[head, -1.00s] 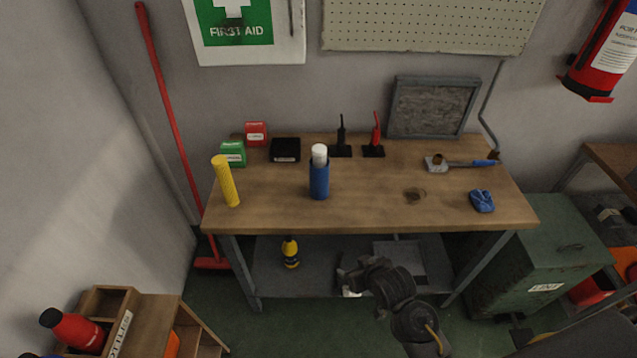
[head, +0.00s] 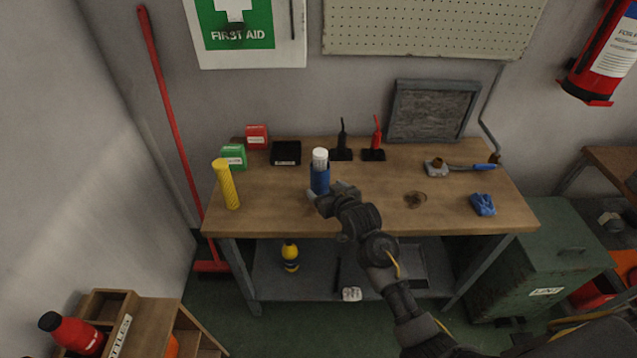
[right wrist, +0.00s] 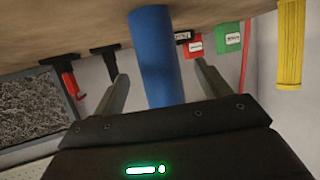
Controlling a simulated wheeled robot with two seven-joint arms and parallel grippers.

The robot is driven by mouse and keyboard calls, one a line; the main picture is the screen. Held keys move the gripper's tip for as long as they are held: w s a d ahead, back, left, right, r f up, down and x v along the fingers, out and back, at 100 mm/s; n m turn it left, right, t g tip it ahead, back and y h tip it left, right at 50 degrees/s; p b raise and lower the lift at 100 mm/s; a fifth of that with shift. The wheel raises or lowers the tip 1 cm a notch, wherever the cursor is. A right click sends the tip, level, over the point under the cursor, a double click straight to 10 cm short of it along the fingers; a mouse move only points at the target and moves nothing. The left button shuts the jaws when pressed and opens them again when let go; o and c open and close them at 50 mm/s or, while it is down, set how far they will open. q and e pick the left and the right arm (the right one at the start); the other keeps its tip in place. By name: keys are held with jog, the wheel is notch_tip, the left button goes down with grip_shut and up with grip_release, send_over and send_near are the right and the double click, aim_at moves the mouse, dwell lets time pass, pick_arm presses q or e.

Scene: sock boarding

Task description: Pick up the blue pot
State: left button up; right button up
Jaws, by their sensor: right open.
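The blue pot (head: 320,179) is a tall blue cylinder with a white top, standing upright on the wooden workbench. My right gripper (head: 324,196) is at the pot's near side in the head view and covers its lower part. In the right wrist view the blue pot (right wrist: 155,60) stands between the two open fingers of the right gripper (right wrist: 160,88). I cannot tell whether either finger touches it. My left gripper is not in view.
A yellow cylinder (head: 226,184) stands to the left on the workbench (head: 270,215). Green (head: 233,156) and red (head: 257,135) boxes, a black box (head: 286,152) and two stands are behind. A blue cloth (head: 483,204) lies at right. The bench front middle is clear.

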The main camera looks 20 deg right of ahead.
aim_at(323, 186)
jog(key=shift+w+a+f, duration=0.1)
jog(key=shift+w+f, duration=0.15)
jog(key=shift+w, duration=0.3)
jog(key=shift+w+f, duration=0.1)
jog(key=shift+w, duration=0.35)
jog(key=shift+p+x, duration=0.45)
jog(key=shift+x, duration=1.7)
jog(key=shift+f, duration=0.1)
jog(key=shift+c, duration=0.5)
jog(key=c, duration=1)
